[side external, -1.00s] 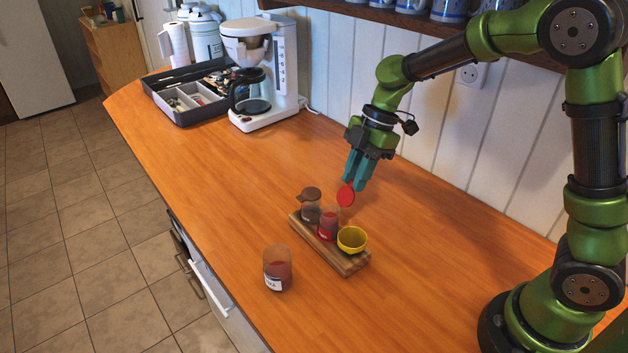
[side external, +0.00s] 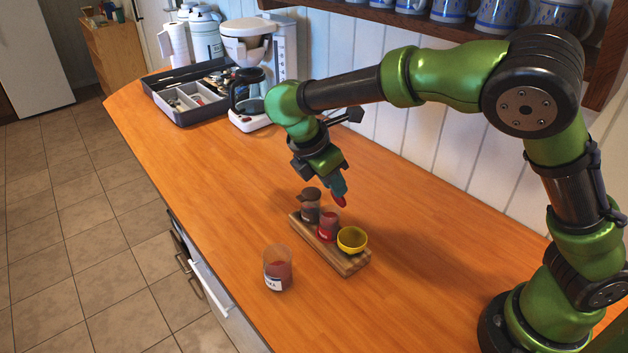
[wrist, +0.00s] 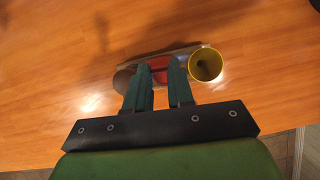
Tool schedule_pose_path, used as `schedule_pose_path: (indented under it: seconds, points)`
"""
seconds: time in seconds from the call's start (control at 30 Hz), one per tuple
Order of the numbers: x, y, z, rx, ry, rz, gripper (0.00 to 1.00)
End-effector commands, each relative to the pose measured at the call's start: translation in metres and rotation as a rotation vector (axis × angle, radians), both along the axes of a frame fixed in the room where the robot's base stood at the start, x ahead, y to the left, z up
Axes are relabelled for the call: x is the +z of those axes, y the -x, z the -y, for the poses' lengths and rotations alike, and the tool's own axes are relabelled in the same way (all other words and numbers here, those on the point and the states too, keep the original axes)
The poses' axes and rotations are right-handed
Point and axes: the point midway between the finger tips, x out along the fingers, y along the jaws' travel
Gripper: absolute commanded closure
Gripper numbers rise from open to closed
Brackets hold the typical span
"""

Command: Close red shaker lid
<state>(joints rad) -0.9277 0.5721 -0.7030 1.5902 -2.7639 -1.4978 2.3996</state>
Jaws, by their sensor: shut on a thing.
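The red shaker (side external: 328,228) stands in the wooden rack (side external: 345,263), between a brown-lidded shaker (side external: 310,206) and a yellow cup-like piece (side external: 352,239). Its red lid (side external: 339,202) is raised at the shaker's back right side, tilted off the top. My gripper (side external: 340,190) points down, with its teal fingertips at the red lid, shut on it. In the wrist view, red (wrist: 158,70) shows between the two fingers, which partly hide the shaker and rack. The hinge is too small to make out.
A clear jar with red contents (side external: 278,268) stands in front of the rack, near the counter edge. A coffee maker (side external: 258,60) and a dark utensil tray (side external: 180,120) stand at the back left. The counter right of the rack is clear.

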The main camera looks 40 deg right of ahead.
Motion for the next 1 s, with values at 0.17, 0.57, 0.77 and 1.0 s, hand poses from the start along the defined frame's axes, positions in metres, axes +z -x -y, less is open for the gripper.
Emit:
schedule_pose_path:
  seconds: [0.17, 0.57, 0.77, 1.0]
  points:
    - [-0.007, -0.001, -0.015, 0.006, 0.175, -0.017, 1.00]
    - [-0.024, -0.003, -0.037, 0.002, 0.548, -0.052, 1.00]
    - [-0.035, -0.004, -0.045, 0.000, 0.710, -0.069, 1.00]
    - [-0.044, -0.005, -0.050, 0.000, 0.852, -0.082, 1.00]
